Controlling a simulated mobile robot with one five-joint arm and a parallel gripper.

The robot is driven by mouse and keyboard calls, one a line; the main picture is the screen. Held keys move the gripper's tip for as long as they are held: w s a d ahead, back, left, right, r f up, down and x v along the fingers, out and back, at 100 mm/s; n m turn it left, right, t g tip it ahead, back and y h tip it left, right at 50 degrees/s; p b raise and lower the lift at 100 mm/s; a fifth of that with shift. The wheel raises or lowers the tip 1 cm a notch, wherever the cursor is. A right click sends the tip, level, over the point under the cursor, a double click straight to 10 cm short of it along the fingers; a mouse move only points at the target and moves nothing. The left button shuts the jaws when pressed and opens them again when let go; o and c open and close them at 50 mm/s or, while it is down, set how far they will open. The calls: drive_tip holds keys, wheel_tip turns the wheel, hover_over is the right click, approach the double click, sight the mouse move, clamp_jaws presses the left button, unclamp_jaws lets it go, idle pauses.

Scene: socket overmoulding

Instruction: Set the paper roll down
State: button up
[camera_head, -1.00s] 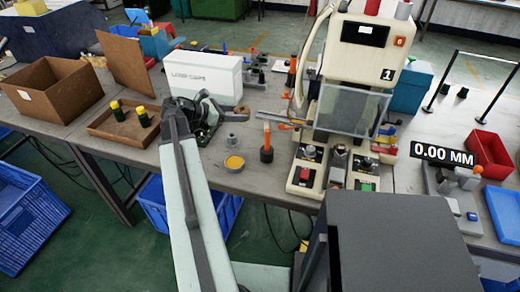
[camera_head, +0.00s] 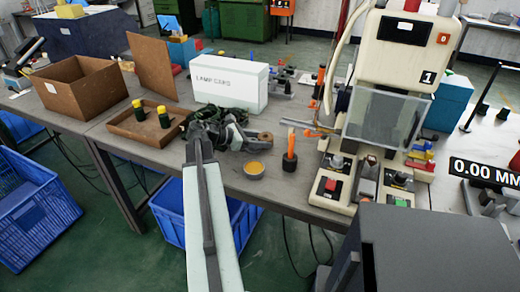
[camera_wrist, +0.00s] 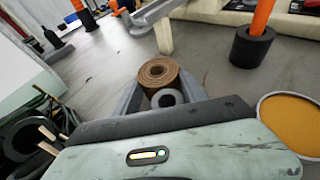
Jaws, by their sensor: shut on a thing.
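The paper roll is a brown, tightly wound roll with a hole in its centre. In the wrist view the paper roll (camera_wrist: 158,75) stands upright between the jaws of my gripper (camera_wrist: 160,88), its wound end facing up. In the head view the paper roll (camera_head: 265,136) shows at the end of my gripper (camera_head: 256,140), low over the workbench (camera_head: 215,172). My gripper is shut on it. The roll's lower part is hidden, so I cannot tell whether it touches the bench. A grey ring (camera_wrist: 166,98) shows just on the near side of the roll.
A tin of orange-yellow stuff (camera_head: 254,169) and a black pot with an orange-handled tool (camera_head: 290,160) are close on the right. Dark cables (camera_head: 205,117) and a white box (camera_head: 230,84) lie to the left and behind. The machine (camera_head: 385,110) stands further right.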

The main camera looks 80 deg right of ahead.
drive_tip(key=shift+r, duration=0.15)
drive_tip(key=shift+f, duration=0.2)
drive_tip(key=o, duration=1.4)
